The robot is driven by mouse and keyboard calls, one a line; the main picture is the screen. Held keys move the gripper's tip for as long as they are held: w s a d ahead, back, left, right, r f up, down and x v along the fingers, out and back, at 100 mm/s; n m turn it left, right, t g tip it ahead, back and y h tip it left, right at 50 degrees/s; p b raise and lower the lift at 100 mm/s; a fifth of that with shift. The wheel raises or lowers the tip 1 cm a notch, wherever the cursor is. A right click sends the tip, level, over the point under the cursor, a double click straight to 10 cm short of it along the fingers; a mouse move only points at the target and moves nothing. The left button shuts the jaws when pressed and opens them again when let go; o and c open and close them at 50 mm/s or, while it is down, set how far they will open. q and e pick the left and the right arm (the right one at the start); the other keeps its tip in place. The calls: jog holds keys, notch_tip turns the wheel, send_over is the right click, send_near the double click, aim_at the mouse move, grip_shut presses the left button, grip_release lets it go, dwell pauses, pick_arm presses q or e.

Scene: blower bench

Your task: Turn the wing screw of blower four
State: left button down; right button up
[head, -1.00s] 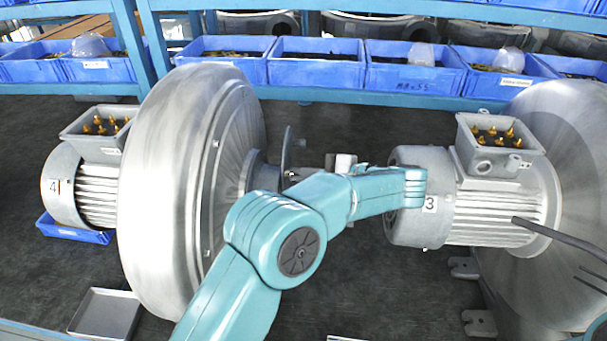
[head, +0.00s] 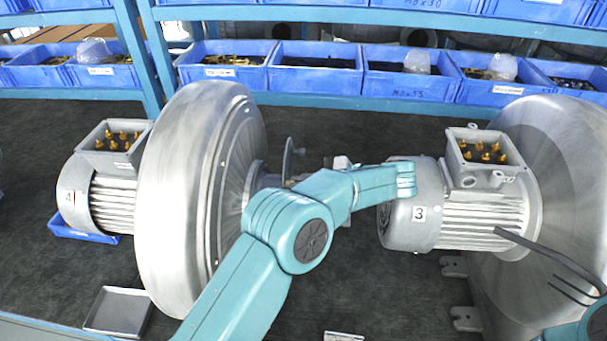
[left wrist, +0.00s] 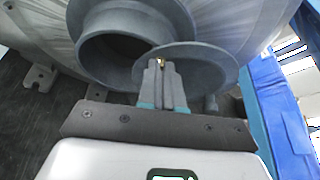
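Blower four (head: 165,200) stands left of centre in the head view, its motor marked 4 and its big round housing facing right. In the left wrist view its grey pipe (left wrist: 95,22) and a round grey plate (left wrist: 205,68) show close up. A small brass-coloured piece, seemingly the wing screw (left wrist: 160,62), sits at the plate between my fingertips. My left gripper (left wrist: 161,68) has its fingers close together on it. In the head view my left arm's links partly hide the gripper, near the plate (head: 288,160).
Blower three's motor (head: 460,215) stands close to the right of my left arm. A metal tray (head: 118,312) lies at the front left. Blue bins (head: 315,70) line the shelf behind.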

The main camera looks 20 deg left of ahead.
pick_arm(q)
jog(key=shift+w+f+m+g, duration=0.15)
jog(key=shift+m+g, duration=0.35)
jog(key=shift+m, duration=0.2)
jog(key=shift+h, duration=0.3)
jog(key=c, duration=1.4)
grip_release()
jog(key=shift+o, duration=0.4)
jog(key=shift+a, duration=0.1)
